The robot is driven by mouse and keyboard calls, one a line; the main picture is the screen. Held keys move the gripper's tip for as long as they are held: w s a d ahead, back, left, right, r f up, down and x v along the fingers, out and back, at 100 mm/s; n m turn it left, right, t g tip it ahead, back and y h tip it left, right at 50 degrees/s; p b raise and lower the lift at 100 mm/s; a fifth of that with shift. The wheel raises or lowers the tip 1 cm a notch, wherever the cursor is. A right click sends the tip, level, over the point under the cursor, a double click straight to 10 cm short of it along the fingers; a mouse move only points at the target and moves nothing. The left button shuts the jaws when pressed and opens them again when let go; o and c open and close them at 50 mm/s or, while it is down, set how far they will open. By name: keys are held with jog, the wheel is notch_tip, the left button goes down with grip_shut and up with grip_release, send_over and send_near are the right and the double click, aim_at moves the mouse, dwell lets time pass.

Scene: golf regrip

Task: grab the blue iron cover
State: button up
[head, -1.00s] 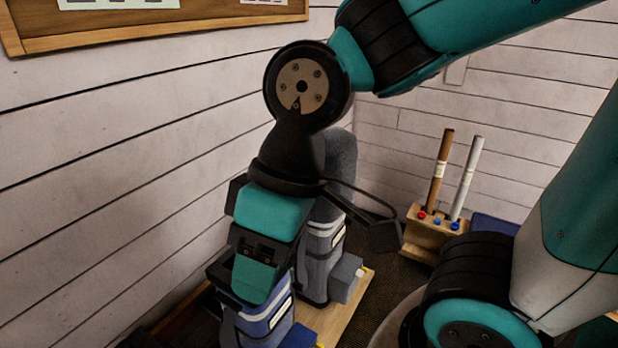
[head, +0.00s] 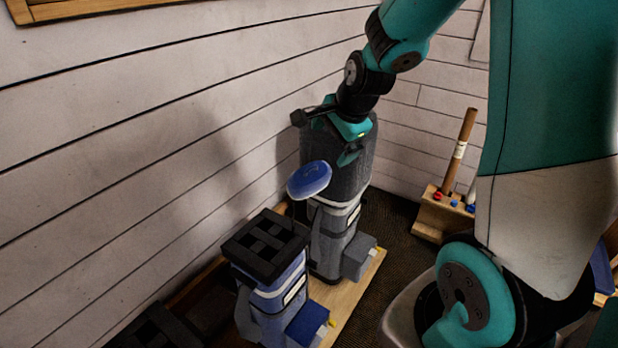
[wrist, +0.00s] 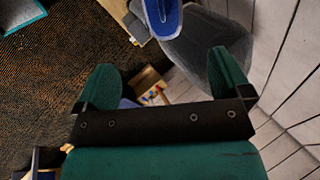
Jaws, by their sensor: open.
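The blue iron cover (head: 309,180) is a rounded blue head cover. It sits on a thin shaft above the dark divided top of the blue golf bag (head: 270,290). It also shows at the top edge of the wrist view (wrist: 163,16), between and beyond the finger lines. My gripper (wrist: 167,80) is open, with its two teal fingers spread and nothing between them. In the head view my gripper sits behind and above the cover, apart from it. One finger hides part of the grey bag's hood there.
A grey golf bag with a tall hood (head: 345,178) stands just behind the cover. A wooden stand (head: 440,215) with club shafts is at the right. The plank wall (head: 150,120) runs close along the left.

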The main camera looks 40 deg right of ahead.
aim_at(316, 166)
jog(key=x, duration=0.7)
jog(key=shift+p+x, duration=0.75)
jog(key=shift+x, duration=1.95)
jog(key=shift+w+a, duration=0.1)
jog(key=shift+w, duration=0.1)
jog(key=c, duration=1)
